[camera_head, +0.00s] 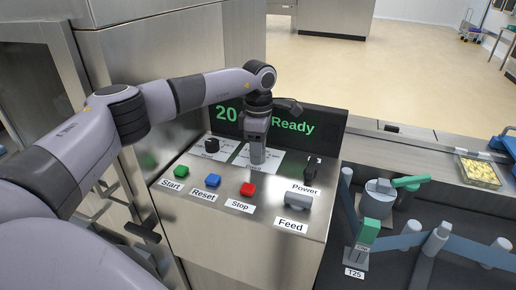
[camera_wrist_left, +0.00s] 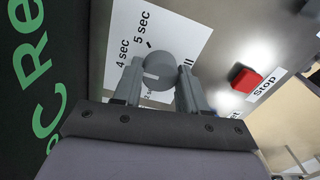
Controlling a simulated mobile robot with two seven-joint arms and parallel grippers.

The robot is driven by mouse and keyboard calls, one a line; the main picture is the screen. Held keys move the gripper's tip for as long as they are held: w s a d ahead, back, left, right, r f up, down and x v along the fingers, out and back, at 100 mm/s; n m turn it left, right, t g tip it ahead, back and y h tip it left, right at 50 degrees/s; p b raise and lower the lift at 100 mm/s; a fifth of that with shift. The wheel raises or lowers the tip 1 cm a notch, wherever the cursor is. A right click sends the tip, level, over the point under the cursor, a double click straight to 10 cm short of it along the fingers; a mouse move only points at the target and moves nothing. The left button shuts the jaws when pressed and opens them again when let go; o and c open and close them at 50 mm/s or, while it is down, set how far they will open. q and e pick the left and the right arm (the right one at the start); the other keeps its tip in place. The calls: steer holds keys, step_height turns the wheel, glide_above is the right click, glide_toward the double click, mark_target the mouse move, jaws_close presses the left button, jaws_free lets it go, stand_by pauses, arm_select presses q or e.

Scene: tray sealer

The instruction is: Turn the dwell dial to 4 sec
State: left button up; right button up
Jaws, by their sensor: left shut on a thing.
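The dwell dial (camera_wrist_left: 159,71) is a round grey knob on a white label plate (camera_wrist_left: 188,24) in the left wrist view. "4 sec" and "5 sec" are printed beside it, and a further label is partly covered by the fingers. A pale mark shows on the knob, but I cannot tell for certain which value it points to. My left gripper (camera_wrist_left: 156,88) is shut on the dial, one finger on each side. In the head view my left gripper (camera_head: 257,155) points down onto the panel and hides the dial. My right gripper is not in view.
Green Start (camera_head: 181,171), blue Reset (camera_head: 213,181) and red Stop (camera_head: 248,189) buttons sit in front. A black knob (camera_head: 212,145) is to the left, the Power switch (camera_head: 311,168) and grey Feed control (camera_head: 298,201) to the right. The display (camera_head: 290,126) behind reads "Ready", partly covered.

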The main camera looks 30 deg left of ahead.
arm_select(q)
steer(key=shift+w+r, duration=0.1)
steer(key=shift+r, duration=0.05)
steer(key=o, duration=1.1)
steer(key=shift+c, duration=0.2)
steer(key=shift+r+b, duration=0.6)
steer(key=shift+r, duration=2.95)
steer(key=shift+d+f, duration=0.1)
